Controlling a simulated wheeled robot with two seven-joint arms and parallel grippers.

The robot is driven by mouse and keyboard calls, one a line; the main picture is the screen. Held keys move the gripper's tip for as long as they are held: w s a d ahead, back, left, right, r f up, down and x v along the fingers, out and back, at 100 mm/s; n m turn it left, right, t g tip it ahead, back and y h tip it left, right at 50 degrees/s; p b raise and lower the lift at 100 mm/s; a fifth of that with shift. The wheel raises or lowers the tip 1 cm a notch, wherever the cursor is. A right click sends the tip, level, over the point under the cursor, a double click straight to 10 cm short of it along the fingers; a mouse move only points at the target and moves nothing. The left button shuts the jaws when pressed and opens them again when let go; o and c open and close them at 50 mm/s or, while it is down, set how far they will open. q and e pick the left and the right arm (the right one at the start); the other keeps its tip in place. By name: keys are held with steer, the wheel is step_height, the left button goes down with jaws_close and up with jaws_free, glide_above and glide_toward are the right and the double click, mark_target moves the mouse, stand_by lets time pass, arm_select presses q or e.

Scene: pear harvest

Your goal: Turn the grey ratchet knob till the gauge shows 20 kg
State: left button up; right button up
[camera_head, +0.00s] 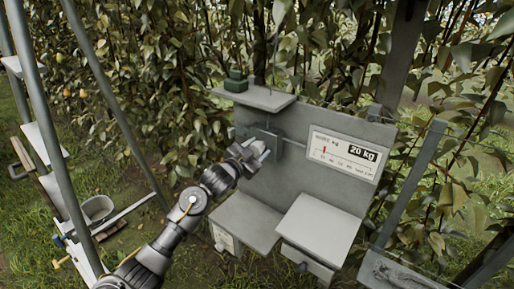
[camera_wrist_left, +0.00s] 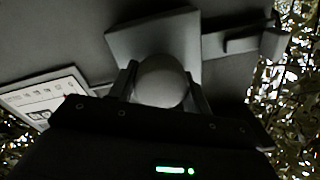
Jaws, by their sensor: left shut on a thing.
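The grey ratchet knob (camera_wrist_left: 162,80) is round and sits between the two fingers of my left gripper (camera_wrist_left: 162,92) in the left wrist view. Behind it is a square grey plate (camera_wrist_left: 150,35). In the head view my left gripper (camera_head: 258,150) is shut on the knob at the grey block on the board; its fingers mostly hide the knob there. The white gauge (camera_head: 343,155) right of it has a red pointer near the left of its scale and a black "20 kg" label. The small scale figures are too small to read. My right gripper is not in view.
The grey board (camera_head: 300,118) carries a shelf (camera_head: 262,98) with a green stacked object (camera_head: 236,80) above the knob. Two box-like parts with sloping lids (camera_head: 320,228) stick out below. Pear foliage surrounds the board.

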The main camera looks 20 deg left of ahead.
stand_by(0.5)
arm_select(q)
steer(key=o, duration=1)
steer(key=shift+c, duration=0.2)
steer(key=shift+s+a+f, duration=0.1)
steer(key=shift+s, duration=0.15)
steer(key=b+v, duration=0.3)
steer(key=v, duration=0.7)
steer(key=shift+b, duration=0.4)
steer(key=shift+s+a, duration=0.1)
